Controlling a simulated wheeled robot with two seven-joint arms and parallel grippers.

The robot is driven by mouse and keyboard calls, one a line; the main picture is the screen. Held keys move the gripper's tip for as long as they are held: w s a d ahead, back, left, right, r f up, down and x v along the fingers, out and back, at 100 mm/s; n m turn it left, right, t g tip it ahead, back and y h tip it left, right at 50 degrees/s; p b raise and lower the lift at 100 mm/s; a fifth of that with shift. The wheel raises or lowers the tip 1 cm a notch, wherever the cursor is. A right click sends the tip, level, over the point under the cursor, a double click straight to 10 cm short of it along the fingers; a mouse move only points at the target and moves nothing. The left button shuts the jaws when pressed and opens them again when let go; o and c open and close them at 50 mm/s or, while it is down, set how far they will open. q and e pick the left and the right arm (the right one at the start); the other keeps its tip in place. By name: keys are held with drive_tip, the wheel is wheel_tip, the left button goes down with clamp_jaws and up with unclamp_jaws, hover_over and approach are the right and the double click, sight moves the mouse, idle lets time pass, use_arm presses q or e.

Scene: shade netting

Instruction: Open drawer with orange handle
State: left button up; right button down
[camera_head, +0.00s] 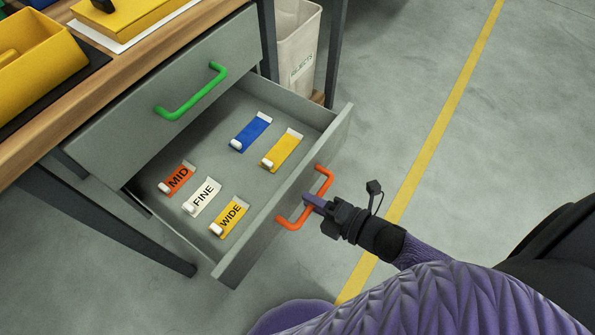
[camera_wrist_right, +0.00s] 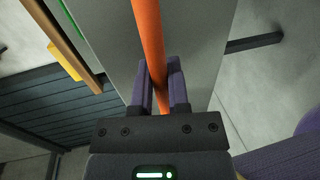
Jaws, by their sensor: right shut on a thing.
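The drawer (camera_head: 283,215) with the orange handle (camera_head: 325,182) stands pulled out from under the wooden worktop, and its inside shows. My right gripper (camera_head: 308,202) is shut on the middle of the orange handle. In the right wrist view, the two fingers of my right gripper (camera_wrist_right: 160,88) lie on either side of the orange handle (camera_wrist_right: 148,35). Inside the drawer lie a blue tag (camera_head: 250,132), a plain yellow tag (camera_head: 282,150), an orange MID tag (camera_head: 177,179), a white FINE tag (camera_head: 203,197) and a yellow WIDE tag (camera_head: 230,216). My left gripper is not in view.
Above the open drawer is a shut drawer with a green handle (camera_head: 190,95). Yellow bins (camera_head: 40,65) stand on the wooden worktop (camera_head: 95,95). A whitish bin (camera_head: 298,50) stands behind the drawer. The floor at right is clear, with a yellow line (camera_head: 440,125).

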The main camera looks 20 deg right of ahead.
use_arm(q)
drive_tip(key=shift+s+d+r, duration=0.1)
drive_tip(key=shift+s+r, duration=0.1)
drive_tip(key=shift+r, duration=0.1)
use_arm(e)
drive_tip(key=v, duration=0.4)
drive_tip(key=shift+f, duration=0.45)
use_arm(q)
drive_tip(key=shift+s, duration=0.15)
use_arm(e)
drive_tip(key=c, duration=0.6)
unclamp_jaws()
drive_tip(key=shift+c, duration=0.2)
use_arm(q)
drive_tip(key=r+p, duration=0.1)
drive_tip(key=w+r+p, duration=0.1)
drive_tip(key=p, duration=0.1)
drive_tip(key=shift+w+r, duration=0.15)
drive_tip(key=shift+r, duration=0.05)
use_arm(e)
drive_tip(key=v, duration=1)
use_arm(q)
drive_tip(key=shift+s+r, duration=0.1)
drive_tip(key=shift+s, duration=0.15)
